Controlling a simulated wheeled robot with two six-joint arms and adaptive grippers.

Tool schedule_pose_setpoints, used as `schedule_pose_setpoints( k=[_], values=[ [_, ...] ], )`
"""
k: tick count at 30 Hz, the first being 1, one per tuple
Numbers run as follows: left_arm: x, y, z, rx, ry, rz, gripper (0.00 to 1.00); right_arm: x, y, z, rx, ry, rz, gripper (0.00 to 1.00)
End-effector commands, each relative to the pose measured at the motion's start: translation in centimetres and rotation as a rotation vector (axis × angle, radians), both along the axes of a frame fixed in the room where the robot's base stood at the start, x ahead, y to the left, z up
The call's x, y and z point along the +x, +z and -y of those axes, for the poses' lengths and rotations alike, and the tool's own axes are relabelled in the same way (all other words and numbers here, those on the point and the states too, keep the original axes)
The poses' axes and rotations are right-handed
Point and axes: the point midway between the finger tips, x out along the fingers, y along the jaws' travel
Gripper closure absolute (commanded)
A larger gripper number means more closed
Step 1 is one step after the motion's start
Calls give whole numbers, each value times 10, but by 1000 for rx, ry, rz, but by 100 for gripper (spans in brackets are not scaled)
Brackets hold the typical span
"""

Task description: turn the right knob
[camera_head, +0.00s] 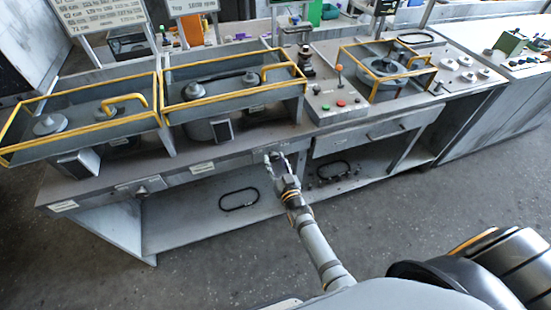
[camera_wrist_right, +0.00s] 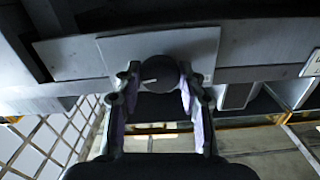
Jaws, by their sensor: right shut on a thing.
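The right knob (camera_wrist_right: 160,73) is a dark round knob with a pale pointer mark, on a light plate (camera_wrist_right: 205,45) on the bench front. In the right wrist view the fingers of my right gripper (camera_wrist_right: 160,80) stand on either side of it and close on it. In the head view my right gripper (camera_head: 276,160) reaches the bench's front edge, and its fingers largely hide the knob. Another knob plate (camera_head: 141,187) sits farther left on the same front. My left gripper is not in view.
The grey bench (camera_head: 335,128) carries yellow-railed housings (camera_head: 235,95), a control box with red and green buttons (camera_head: 334,104), and a railed round unit (camera_head: 385,68). A drawer (camera_head: 365,135) is to the right of the knob. Black loops (camera_head: 238,199) lie on the lower shelf. The floor in front is clear.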

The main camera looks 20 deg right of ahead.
Motion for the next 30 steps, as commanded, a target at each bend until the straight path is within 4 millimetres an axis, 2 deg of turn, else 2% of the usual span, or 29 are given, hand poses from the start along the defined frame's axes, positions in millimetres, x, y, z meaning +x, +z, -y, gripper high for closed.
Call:
schedule_pose_setpoints(
  k=[3,15,30],
  values=[
    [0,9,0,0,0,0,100,0,2,0,110,0,-6,92],
    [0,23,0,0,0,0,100,0,1,0,452,0,-16,92],
    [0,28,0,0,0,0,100,0,0,0,656,0,-23,92]
  ],
)
